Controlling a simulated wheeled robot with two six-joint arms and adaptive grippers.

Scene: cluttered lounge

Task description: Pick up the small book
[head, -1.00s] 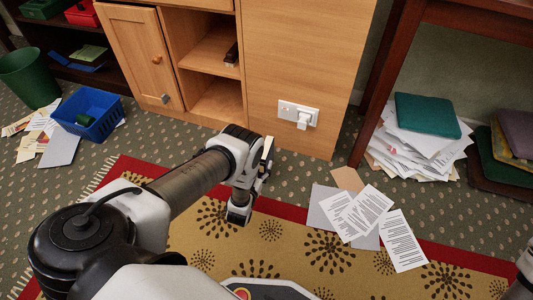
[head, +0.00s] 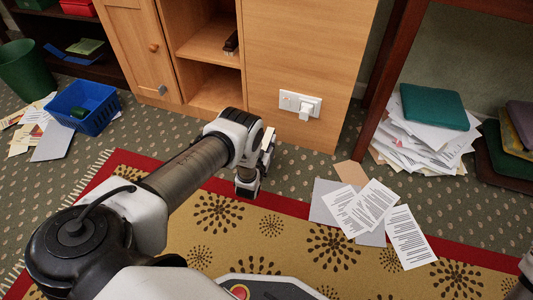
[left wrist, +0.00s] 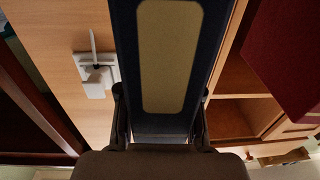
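A dark navy, flat, book-like object with a tan panel (left wrist: 170,60) fills the middle of the left wrist view; I take it for the small book. The fingers of my left gripper (left wrist: 161,112) stand against both its long sides, so the gripper looks shut on it. In the head view my left gripper (head: 266,152) is in front of the wooden cabinet, over the rug's far edge. Only a thin tan and dark edge of the book shows there, and the arm hides most of it.
The wooden cabinet (head: 270,50) with a wall socket (head: 300,103) stands close ahead. Loose papers (head: 375,210) lie on the rug's edge. A blue basket (head: 82,108) stands left. A dark red surface (left wrist: 285,55) is unidentified.

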